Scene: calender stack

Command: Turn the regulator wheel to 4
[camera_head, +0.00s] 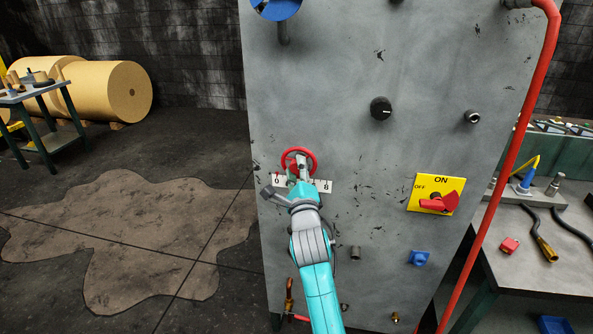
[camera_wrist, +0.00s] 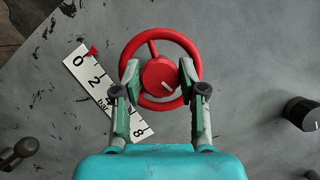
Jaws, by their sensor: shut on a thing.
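The red regulator wheel (camera_head: 313,155) is on the grey panel, at the tip of my arm. In the wrist view the wheel (camera_wrist: 194,50) shows a rim, spokes and a round hub with a white line. My gripper (camera_wrist: 159,75) is shut on the hub, one finger on each side, inside the rim. In the head view my gripper (camera_head: 302,168) covers the wheel's lower part. A small red pointer (camera_wrist: 93,51) stands at the scale close to 0.
A black knob (camera_head: 381,108) sits up and right of the wheel. A yellow ON/OFF plate with a red switch (camera_head: 438,204) is at the right. A red pipe (camera_head: 511,160) runs down the panel's right edge. Bare panel surrounds the wheel's upper right.

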